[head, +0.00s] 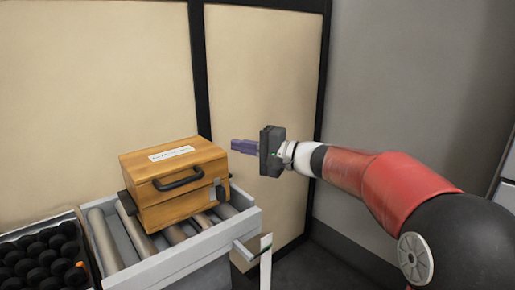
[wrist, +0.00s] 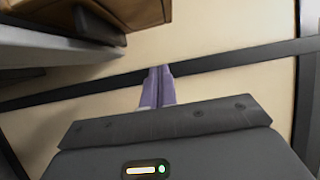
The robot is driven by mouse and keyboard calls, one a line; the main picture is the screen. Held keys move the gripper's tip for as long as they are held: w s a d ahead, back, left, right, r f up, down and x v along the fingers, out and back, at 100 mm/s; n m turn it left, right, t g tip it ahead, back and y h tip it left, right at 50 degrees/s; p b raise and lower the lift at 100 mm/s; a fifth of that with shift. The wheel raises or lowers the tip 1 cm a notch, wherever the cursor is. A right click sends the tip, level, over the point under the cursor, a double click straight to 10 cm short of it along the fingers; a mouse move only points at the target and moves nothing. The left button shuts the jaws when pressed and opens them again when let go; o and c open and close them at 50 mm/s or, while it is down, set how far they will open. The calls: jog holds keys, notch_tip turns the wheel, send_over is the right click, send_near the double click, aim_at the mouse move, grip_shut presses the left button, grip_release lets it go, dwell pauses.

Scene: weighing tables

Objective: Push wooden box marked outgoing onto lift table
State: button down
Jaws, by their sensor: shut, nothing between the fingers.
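The wooden box (head: 170,165) sits on the grey roller table (head: 190,262) in the head view. It has a white label on its lid, too small to read surely, a dark handle on the front and a metal latch. My gripper (head: 235,146) is shut and empty, to the right of the box at about lid height, apart from it. In the wrist view my gripper's purple fingers (wrist: 158,72) are together, and part of the box (wrist: 60,12) shows at the top left. I cannot tell whether the roller table is the lift table.
A tray (head: 8,236) of dark round objects with a small orange piece stands left of the rollers. A beige panelled wall (head: 262,70) with dark posts is close behind. A grey wall (head: 400,70) is at right.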

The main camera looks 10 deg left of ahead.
jog(key=s+a, duration=0.2)
jog(key=a, duration=0.2)
jog(key=shift+s+a, duration=0.4)
jog(key=s+b, duration=0.1)
jog(key=s+a+b, duration=0.1)
jog(key=b, duration=0.1)
jog(key=s+a+b, duration=0.1)
jog(key=s+b, duration=0.1)
jog(key=shift+f, duration=0.25)
jog(key=shift+s+a+r, duration=0.25)
jog(key=shift+s, duration=0.05)
jog(key=shift+w+d, duration=0.1)
jog(key=shift+w, duration=0.05)
